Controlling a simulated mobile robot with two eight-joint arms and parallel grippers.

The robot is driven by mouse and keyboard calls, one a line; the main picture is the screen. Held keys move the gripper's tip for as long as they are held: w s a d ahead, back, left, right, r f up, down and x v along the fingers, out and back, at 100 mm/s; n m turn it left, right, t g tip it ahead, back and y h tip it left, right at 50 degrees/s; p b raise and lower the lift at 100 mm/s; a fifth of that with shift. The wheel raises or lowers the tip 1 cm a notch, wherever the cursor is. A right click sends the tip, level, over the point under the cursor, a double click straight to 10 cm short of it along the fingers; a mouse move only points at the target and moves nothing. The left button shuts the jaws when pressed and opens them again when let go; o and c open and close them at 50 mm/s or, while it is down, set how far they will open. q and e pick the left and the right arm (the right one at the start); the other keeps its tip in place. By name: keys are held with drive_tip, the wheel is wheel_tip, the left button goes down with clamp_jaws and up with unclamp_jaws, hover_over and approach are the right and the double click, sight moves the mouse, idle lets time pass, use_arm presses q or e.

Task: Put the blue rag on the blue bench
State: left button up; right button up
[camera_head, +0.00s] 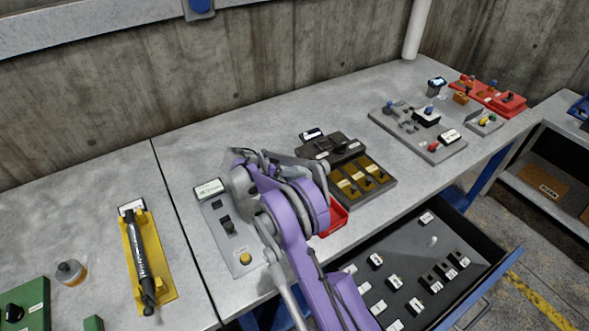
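A grey-topped bench (260,112) with blue legs and an open blue-edged drawer runs along the concrete wall. I cannot make out the blue rag anywhere in the head view. My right arm, with purple links, reaches in from the bottom over the middle of the bench. My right gripper (246,172) is at the arm's far end, above the bench top near a grey switch panel. Its fingers are mostly hidden by the arm, and I cannot see anything held in it. My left gripper is out of the picture.
The grey switch panel (215,215), a red tray (334,218) and control panels crowd the middle and right. The open drawer (470,230) juts out at lower right.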

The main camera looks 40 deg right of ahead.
drive_tip(key=o, duration=0.5)
drive_tip(key=shift+a+r, duration=0.1)
drive_tip(key=v, duration=1.1)
drive_tip(key=shift+w+a+r, duration=0.1)
drive_tip(key=shift+a+r, duration=0.1)
drive_tip(key=shift+a, duration=0.15)
